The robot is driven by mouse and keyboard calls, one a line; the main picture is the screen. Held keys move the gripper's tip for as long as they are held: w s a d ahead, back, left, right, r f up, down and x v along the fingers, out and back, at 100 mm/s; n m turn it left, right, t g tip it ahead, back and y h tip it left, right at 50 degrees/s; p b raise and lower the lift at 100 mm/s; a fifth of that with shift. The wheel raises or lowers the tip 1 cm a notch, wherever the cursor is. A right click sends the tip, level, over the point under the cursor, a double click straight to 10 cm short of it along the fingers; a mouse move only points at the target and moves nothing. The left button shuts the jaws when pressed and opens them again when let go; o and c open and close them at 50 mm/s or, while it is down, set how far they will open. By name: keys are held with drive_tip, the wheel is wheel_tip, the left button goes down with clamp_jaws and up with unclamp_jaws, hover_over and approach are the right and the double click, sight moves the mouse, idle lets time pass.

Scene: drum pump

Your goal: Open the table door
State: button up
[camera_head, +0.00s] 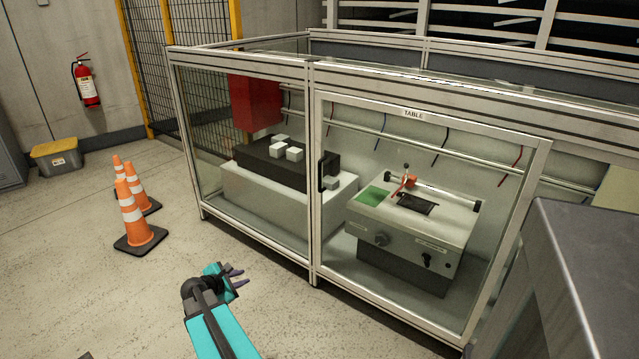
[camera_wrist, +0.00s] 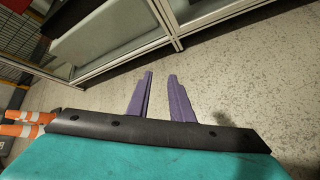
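The table door (camera_head: 435,121) is a glazed panel in a metal frame, labelled TABLE, on the right part of the enclosure front. It looks closed, flush with the frame. Its dark upright handle (camera_head: 322,172) is on the door's left edge. My gripper (camera_head: 241,276) is low in front of the enclosure, left of and below the handle, apart from it and over the floor. In the wrist view my gripper (camera_wrist: 160,76) shows two purple fingers spread apart with only floor between them. The handle is not clearly visible in the wrist view.
The enclosure's metal frame post (camera_head: 314,190) stands beside the door. A grey control box (camera_head: 412,225) is behind the glass. Orange cones (camera_head: 135,215) stand at left. A grey metal cabinet (camera_head: 590,265) is at the right, close to the door's right side. Floor before the enclosure is clear.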

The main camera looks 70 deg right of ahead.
drive_tip(key=s+d+r+n+h+b, duration=0.2)
drive_tip(key=d+r, duration=0.4)
drive_tip(key=d, duration=0.2)
drive_tip(key=s+d+r+n+h+b, duration=0.1)
drive_tip(key=s+d+r+h, duration=0.15)
drive_tip(key=d+r, duration=0.4)
drive_tip(key=n+g+h+b, duration=0.1)
drive_tip(key=n+h+b, duration=0.2)
drive_tip(key=n, duration=0.2)
approach(319, 173)
drive_tip(key=a, duration=0.3)
drive_tip(key=shift+w, duration=0.3)
drive_tip(key=shift+d, duration=0.1)
drive_tip(key=shift+s+d+b, duration=0.2)
drive_tip(key=shift+d+b, duration=0.05)
drive_tip(key=shift+d, duration=2)
drive_tip(key=shift+s+d+b, duration=0.2)
drive_tip(key=shift+d, duration=2.05)
drive_tip(key=shift+s+d+b, duration=0.2)
drive_tip(key=shift+d+b, duration=0.05)
drive_tip(key=shift+d, duration=2)
